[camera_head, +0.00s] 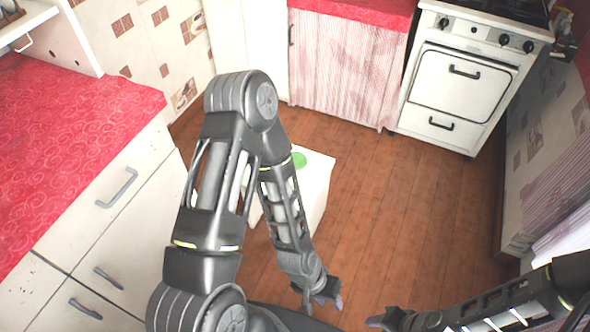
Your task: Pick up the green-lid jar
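A green round lid (299,160), likely that of the green-lid jar, shows on top of a white block-like stand (318,178) on the floor. My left forearm crosses in front and hides part of the lid and stand; the jar's body cannot be made out. My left gripper (322,303) hangs low in front of the stand, well apart from the lid, with its two fingers spread and nothing seen between them. My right gripper (380,321) is at the bottom edge, partly cut off, and its fingers cannot be made out clearly.
A red-topped counter (70,130) with white drawers runs along the left. A white stove (462,80) and a curtained, red-topped cabinet (345,62) stand at the back. Open wooden floor (410,205) lies right of the stand. A patterned wall bounds the right.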

